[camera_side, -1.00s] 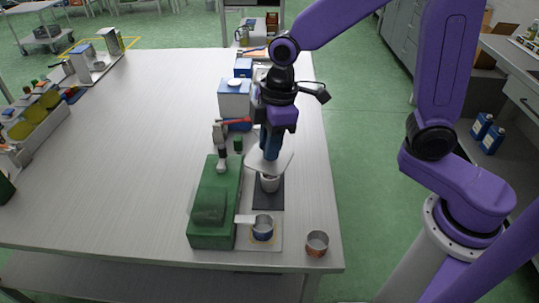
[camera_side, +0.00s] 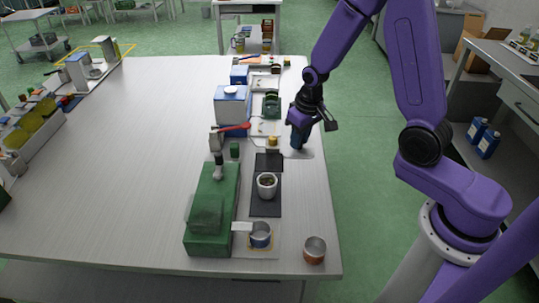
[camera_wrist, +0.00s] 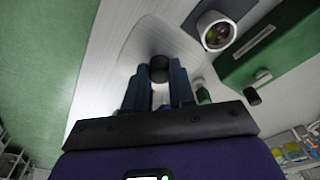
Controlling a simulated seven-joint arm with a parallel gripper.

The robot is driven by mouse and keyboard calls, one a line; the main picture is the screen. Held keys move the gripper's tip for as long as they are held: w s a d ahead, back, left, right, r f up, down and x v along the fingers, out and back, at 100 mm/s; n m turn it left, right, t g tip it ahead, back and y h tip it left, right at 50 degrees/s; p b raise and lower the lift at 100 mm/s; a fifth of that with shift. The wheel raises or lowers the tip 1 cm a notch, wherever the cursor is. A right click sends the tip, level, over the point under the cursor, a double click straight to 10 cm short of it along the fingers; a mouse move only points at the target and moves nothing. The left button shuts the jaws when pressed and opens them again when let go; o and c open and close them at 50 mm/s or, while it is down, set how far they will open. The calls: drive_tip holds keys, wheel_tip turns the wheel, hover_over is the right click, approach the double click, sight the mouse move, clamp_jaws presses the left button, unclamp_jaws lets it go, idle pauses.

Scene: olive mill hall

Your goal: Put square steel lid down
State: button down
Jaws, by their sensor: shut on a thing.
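The square steel lid (camera_side: 303,155) is a pale plate with rounded corners, near the right edge of the table, beyond the cup. In the wrist view the lid (camera_wrist: 150,38) spreads out past my fingers, with its black knob (camera_wrist: 159,68) between them. My gripper (camera_side: 297,146) points down and is shut on this knob; its blue fingers also show in the wrist view (camera_wrist: 158,80). The lid looks flat and close to the tabletop; I cannot tell whether it touches. The white cup (camera_side: 266,181) stands uncovered on a dark mat (camera_side: 266,208), with dark and greenish contents.
A green machine (camera_side: 209,225) stands left of the cup. A small metal pot (camera_side: 261,237) and a copper-coloured cup (camera_side: 315,250) stand in front. A blue-and-white box (camera_side: 231,106) and trays stand behind. The table's right edge (camera_side: 325,170) is close to the lid.

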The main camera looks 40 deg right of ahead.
drive_tip(key=w+f, duration=0.2)
drive_tip(key=w, duration=0.1)
drive_tip(key=w+f, duration=0.3)
drive_tip(key=w, duration=0.1)
drive_tip(key=w+f, duration=0.2)
drive_tip(key=w, duration=0.1)
drive_tip(key=shift+w+f, duration=0.9)
drive_tip(key=shift+f, duration=1.6)
drive_tip(key=shift+f, duration=0.15)
drive_tip(key=c, duration=0.9)
unclamp_jaws()
drive_tip(key=shift+c, duration=0.2)
